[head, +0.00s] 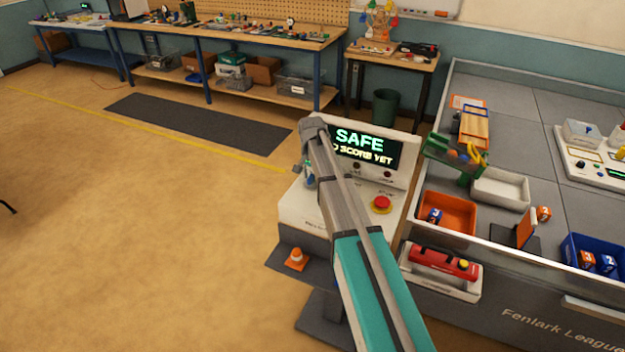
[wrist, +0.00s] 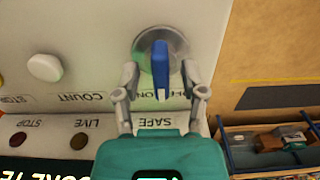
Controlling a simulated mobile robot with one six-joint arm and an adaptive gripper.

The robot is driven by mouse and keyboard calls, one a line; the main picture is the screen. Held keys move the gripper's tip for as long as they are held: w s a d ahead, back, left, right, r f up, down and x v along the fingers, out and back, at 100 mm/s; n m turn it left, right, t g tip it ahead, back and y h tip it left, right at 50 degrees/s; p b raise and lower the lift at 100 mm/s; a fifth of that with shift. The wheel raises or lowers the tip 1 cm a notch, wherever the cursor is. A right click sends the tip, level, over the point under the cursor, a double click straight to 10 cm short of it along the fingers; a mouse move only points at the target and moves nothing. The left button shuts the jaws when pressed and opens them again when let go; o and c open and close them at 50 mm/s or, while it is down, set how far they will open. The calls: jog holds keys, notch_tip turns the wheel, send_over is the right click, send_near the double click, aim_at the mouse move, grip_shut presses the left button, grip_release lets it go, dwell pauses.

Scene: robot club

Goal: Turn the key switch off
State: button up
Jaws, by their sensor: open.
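The key switch, a round grey metal plate (wrist: 148,44) with a blue key (wrist: 160,64), is on the light console panel in the wrist view. The key's flat grip points roughly down the picture, and the lettering beside it is partly covered. My gripper (wrist: 159,76) is open, with one finger on each side of the key's lower part. I cannot tell whether either finger touches it. In the head view the console (head: 350,208) has a lit screen (head: 362,147) reading SAFE. My arm crosses in front of it and hides most of the key area.
A red button (head: 381,204) stands on the console right of my arm. A white knob (wrist: 44,67) is left of the key in the wrist view. A grey field table (head: 500,90) with bins borders the console on the right. Open floor (head: 150,240) lies left.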

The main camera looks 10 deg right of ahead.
dwell(0.3)
grip_shut()
jog(key=shift+d, duration=0.25)
jog(key=shift+a, duration=0.2)
jog(key=shift+n, duration=0.5)
jog(key=n, duration=0.4)
jog(key=shift+n, duration=2.1)
